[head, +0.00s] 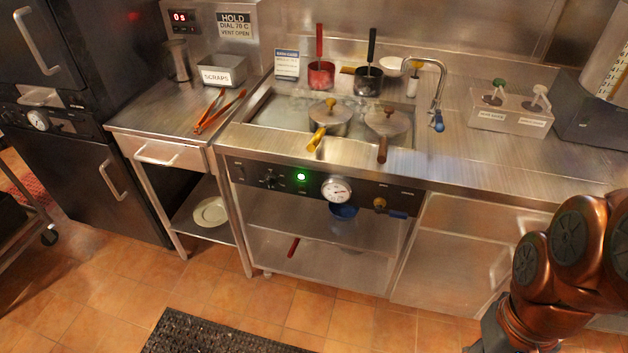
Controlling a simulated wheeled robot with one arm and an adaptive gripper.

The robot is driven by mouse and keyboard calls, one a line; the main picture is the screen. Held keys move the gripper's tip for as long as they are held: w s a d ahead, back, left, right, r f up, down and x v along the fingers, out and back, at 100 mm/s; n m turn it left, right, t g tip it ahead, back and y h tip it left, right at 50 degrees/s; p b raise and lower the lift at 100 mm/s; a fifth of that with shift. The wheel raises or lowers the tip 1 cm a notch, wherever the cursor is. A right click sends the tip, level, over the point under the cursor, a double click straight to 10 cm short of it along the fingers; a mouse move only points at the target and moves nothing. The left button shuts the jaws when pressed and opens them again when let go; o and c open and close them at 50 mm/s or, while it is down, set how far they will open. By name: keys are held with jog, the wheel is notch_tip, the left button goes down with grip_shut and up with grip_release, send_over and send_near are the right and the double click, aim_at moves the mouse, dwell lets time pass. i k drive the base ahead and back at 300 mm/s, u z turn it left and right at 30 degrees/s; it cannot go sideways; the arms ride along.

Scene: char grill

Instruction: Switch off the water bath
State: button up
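The water bath (262,137) is a steel-rimmed basin set into the counter in the middle of the head view. Two lidded pans stand in it, one with a yellow handle (317,138) and one with a brown handle (382,152). The bath's front panel (318,187) carries a glowing green light (301,177) and a round dial gauge (337,190). A dark knob (270,180) and a small switch (240,172) sit left of the light. A brass valve with a blue lever (388,207) is at the right. My copper arm is at the lower right, apart from the panel; my gripper's fingers are not visible.
A side table (150,125) with red tongs (217,112) and a scraps bin (222,72) stands to the left. A faucet (438,85) and a two-pump dispenser box (510,110) are on the right. A black mat (215,335) lies on open tiled floor.

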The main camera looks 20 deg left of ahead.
aim_at(238, 171)
jog(key=u, duration=1.45)
jog(key=k, duration=0.6)
jog(key=u, duration=0.15)
jog(key=i, duration=0.4)
jog(key=u, duration=0.55)
jog(key=i, duration=0.85)
jog(key=u, duration=0.3)
